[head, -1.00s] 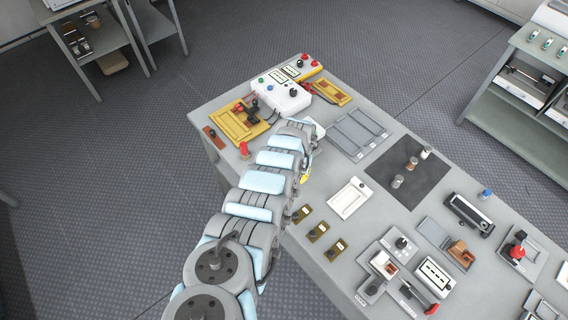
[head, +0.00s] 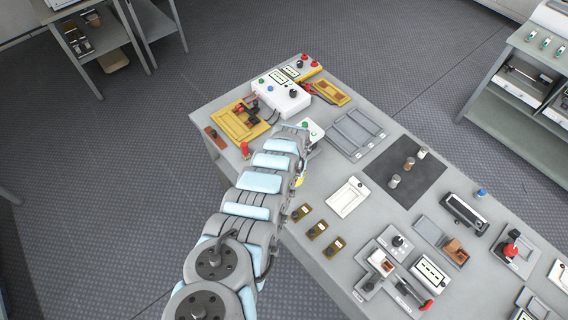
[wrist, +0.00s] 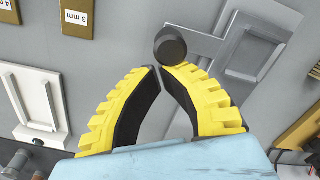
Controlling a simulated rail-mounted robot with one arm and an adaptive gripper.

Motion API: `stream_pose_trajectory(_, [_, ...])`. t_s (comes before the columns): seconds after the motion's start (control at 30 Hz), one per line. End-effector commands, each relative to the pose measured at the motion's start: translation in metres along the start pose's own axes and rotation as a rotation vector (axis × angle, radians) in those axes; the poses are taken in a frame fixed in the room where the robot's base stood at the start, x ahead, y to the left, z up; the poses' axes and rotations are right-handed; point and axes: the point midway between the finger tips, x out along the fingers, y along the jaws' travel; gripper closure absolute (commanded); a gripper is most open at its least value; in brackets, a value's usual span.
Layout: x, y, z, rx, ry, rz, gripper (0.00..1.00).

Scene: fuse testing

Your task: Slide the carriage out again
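In the wrist view, my gripper (wrist: 160,68) has yellow fingers with black pads; the tips are together with nothing seen between them. A round dark knob (wrist: 171,46) is just past the tips, close to the right finger's tip; I cannot tell whether they touch. The knob sits at the end of a flat grey arm or plate (wrist: 205,44) that leads to a grey recessed slide (wrist: 252,42), probably the carriage and its track. In the head view my arm covers the knob and slide; only a bit of yellow finger (head: 299,182) shows.
A white frame plate (wrist: 38,100) lies left of the gripper in the wrist view, and a brown block marked 3 mm (wrist: 80,14) at the top left. In the head view, a white box (head: 282,92) and a yellow frame (head: 240,123) stand beyond my arm. A dark mat (head: 380,172) holds small pegs.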

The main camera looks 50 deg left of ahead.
Motion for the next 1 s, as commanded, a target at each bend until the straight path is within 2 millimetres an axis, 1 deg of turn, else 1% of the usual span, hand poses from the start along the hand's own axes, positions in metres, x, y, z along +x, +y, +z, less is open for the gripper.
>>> stream_pose_trajectory(0.27, [-0.001,-0.003,0.005,-0.001,0.0,0.0,1.0])
stream_pose_trajectory(0.57, [0.0,-0.003,0.005,0.0,0.001,0.0,1.0])
stream_pose_trajectory(1.0, [0.001,0.003,-0.006,-0.001,0.002,0.0,1.0])
